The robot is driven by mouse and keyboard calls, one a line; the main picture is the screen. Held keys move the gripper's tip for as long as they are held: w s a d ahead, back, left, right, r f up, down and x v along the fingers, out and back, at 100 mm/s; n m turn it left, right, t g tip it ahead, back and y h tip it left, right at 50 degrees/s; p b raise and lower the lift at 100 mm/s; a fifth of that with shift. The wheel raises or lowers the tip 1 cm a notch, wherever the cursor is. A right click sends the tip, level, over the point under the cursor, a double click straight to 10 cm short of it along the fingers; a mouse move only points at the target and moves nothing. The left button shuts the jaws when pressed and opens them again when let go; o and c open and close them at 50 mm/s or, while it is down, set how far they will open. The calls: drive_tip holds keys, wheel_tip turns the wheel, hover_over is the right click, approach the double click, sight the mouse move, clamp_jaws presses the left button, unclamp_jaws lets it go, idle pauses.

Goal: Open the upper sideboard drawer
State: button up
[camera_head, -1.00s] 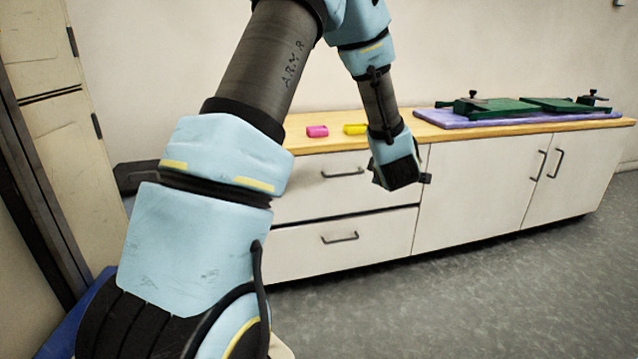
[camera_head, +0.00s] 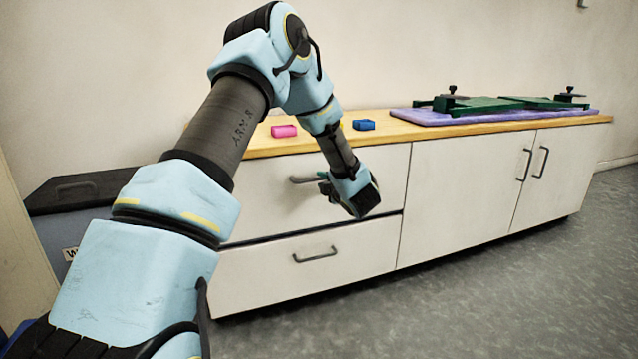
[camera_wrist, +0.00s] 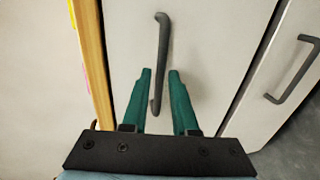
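The upper sideboard drawer (camera_head: 265,205) is white, with its front flush with the cabinet. Its dark bar handle (camera_head: 302,180) shows left of my gripper (camera_head: 324,182) in the head view. In the wrist view the upper drawer front (camera_wrist: 125,35) fills the middle, and its handle (camera_wrist: 162,40) runs up the picture. My gripper (camera_wrist: 160,78) is open, its two green fingers lying on either side of the handle's lower part in the picture. I cannot tell how deep the handle sits between them. The head view hides part of the fingers behind my wrist.
The lower drawer with its handle (camera_head: 315,254) and the double-door cupboard (camera_head: 470,190) are shut. On the wooden top are a pink block (camera_head: 284,131), a blue block (camera_head: 364,125) and green frames on a purple mat (camera_head: 420,117). The floor (camera_head: 500,290) in front is clear.

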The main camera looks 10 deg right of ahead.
drive_tip(key=shift+x, duration=1.45)
drive_tip(key=shift+c, duration=0.2)
clamp_jaws()
